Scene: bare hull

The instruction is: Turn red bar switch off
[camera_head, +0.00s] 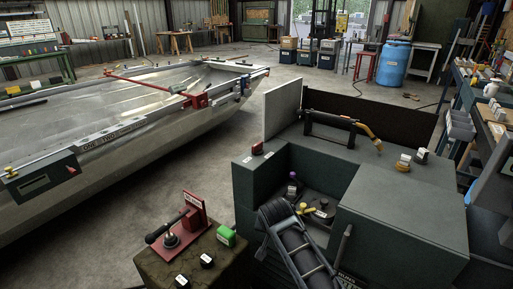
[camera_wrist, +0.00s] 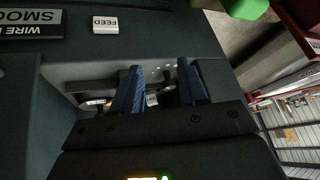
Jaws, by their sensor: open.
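In the head view, a red-based unit (camera_head: 187,236) with a black bar handle (camera_head: 164,226) and an upright red plate stands on a dark cabinet at the lower middle. The handle lies slanted across the base. It is the likeliest red bar switch, but I cannot read its label or tell its on or off position. In the wrist view, my gripper (camera_wrist: 162,72) is open, its two blue fingers apart with nothing held between them. Behind the fingers is a dark recess. I cannot make out my gripper clearly in the head view.
A green block (camera_head: 226,235) stands beside the red unit, with small black-and-white switches (camera_head: 207,260) in front. A large dark box-shaped housing (camera_head: 400,215) with an open recess is to the right. A metal boat hull (camera_head: 120,150) fills the left.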

